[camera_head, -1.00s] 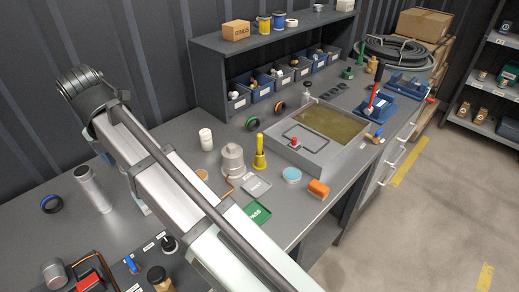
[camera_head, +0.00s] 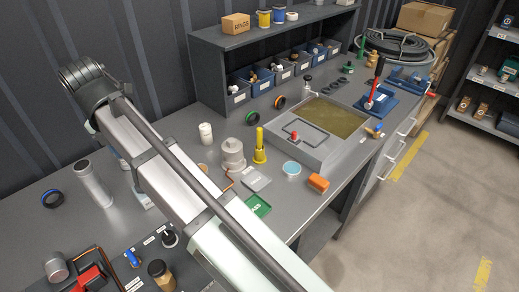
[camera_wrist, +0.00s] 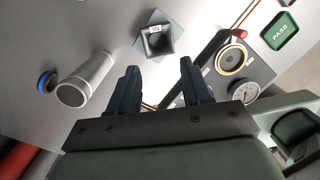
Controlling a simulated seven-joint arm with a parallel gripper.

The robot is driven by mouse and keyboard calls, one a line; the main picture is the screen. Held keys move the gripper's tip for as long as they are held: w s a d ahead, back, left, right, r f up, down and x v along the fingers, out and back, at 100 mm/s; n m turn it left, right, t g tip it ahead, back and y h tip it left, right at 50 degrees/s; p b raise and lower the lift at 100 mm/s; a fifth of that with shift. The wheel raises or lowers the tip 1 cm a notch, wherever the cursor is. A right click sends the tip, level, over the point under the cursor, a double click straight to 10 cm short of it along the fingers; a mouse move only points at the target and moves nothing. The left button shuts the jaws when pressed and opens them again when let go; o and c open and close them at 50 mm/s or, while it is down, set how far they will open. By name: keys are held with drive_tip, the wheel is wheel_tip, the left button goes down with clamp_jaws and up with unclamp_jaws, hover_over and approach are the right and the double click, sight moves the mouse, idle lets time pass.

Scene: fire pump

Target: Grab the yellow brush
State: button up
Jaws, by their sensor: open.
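The yellow brush (camera_head: 259,148) stands upright on the grey workbench in the head view, with a thin top and a wider lower end. It is right of a pale stepped cylinder and close to it. The brush does not show in the wrist view. My gripper (camera_wrist: 159,66) shows in the wrist view with its two dark fingers apart and nothing between them. It points at another part of the bench, away from the brush. In the head view my arm hides most of the gripper.
The pale stepped cylinder (camera_head: 233,155) is beside the brush. A metal tube (camera_wrist: 86,80) and square grey cup (camera_wrist: 158,40) are near my gripper.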

drive_tip(key=w+d+r+m, duration=0.1)
drive_tip(key=w+d+m, duration=0.1)
drive_tip(key=w+d, duration=0.65)
drive_tip(key=m+t+y, duration=0.3)
drive_tip(key=m, duration=2.5)
approach(259, 128)
drive_tip(key=shift+x, duration=5.9)
drive_tip(key=shift+s, duration=0.1)
